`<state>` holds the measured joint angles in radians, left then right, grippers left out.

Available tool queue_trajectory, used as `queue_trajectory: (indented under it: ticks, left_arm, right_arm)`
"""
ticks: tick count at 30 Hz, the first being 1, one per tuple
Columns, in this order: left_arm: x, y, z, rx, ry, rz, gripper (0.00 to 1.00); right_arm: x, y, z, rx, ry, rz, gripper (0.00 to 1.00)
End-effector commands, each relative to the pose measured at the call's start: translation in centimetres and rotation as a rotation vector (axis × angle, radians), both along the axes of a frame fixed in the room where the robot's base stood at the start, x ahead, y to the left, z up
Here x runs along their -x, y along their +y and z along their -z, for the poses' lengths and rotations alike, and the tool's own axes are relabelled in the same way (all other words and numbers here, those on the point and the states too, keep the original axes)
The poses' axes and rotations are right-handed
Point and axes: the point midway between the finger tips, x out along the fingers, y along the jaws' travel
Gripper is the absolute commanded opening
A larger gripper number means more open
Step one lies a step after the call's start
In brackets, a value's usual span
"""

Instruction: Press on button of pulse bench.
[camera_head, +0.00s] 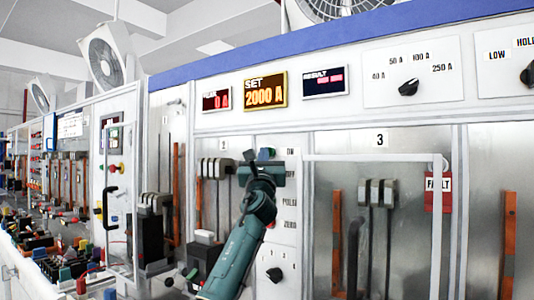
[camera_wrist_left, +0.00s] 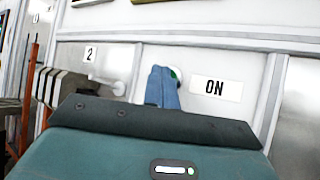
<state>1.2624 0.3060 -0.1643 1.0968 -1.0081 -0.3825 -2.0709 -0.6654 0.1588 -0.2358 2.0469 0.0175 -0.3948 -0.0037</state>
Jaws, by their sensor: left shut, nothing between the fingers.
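The pulse bench (camera_head: 225,120) is a pale panel with a blue top edge and a display reading SET 2000 A (camera_head: 265,91). In the left wrist view, the ON label (camera_wrist_left: 215,88) sits right of a green button (camera_wrist_left: 175,74), of which only a small part shows. My left gripper (camera_head: 265,155) is shut and empty, with its blue fingertips in front of the button. The fingertips (camera_wrist_left: 164,88) cover most of the button in the left wrist view. I cannot tell whether they touch it. In the head view the gripper hides the button. My right gripper is not in view.
A glass-like door frame (camera_head: 375,157) marked 3 stands right of my left arm, with a red FAULT tag (camera_head: 438,193). A rotary knob (camera_head: 274,275) is below the gripper. Grey breaker parts (camera_head: 217,167) stand close on its left. Crowded benches extend left.

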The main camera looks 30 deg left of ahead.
Motion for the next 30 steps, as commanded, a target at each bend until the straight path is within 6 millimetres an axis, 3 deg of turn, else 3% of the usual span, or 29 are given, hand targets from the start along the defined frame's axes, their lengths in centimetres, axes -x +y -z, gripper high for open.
queue_trajectory:
  ticks: [10, 23, 30]
  left_arm:
    - [1.5, 0.2, -0.1, -0.002, 0.001, -0.002, 0.00]
    - [1.9, 0.2, 0.1, -0.001, 0.000, -0.001, 0.00]
    - [3.8, 0.4, -0.2, -0.003, 0.000, -0.002, 0.00]
  right_arm:
    - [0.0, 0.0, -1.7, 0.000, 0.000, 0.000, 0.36]
    - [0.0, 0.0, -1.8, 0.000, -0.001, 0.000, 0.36]
    - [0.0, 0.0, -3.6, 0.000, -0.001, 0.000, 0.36]
